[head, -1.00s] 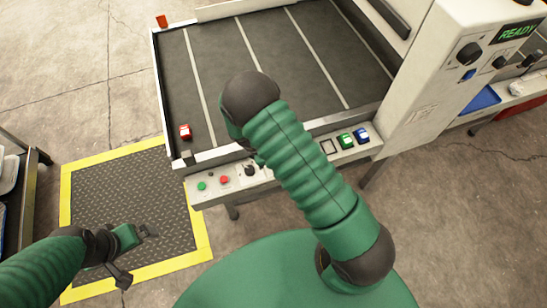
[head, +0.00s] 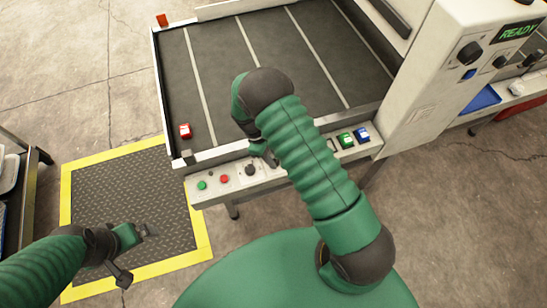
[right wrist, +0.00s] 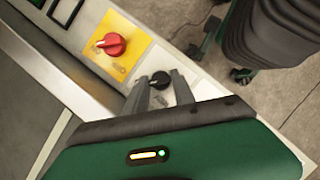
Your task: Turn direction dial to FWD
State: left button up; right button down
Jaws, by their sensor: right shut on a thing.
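The direction dial is a small black knob (right wrist: 160,78) on a pale plate in the right wrist view; in the head view it appears to be the black knob (head: 250,170) right of the red button. My right gripper (right wrist: 158,82) has one finger on each side of the knob and is shut on it. In the head view my right gripper (head: 266,154) is partly covered by my arm. The dial's markings are too small to read. My left gripper (head: 147,231) hangs over the floor mat at the left, and its jaw opening is unclear.
A red knob on a yellow plate (right wrist: 112,44) sits close beside the dial. Green (head: 202,185) and red (head: 224,179) buttons lie left of it.

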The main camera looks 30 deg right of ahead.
jog(key=shift+w, duration=0.1)
jog(key=c, duration=1.1)
grip_release()
jog(key=shift+o, duration=0.2)
jog(key=v, duration=1.6)
jog(key=shift+r, duration=0.35)
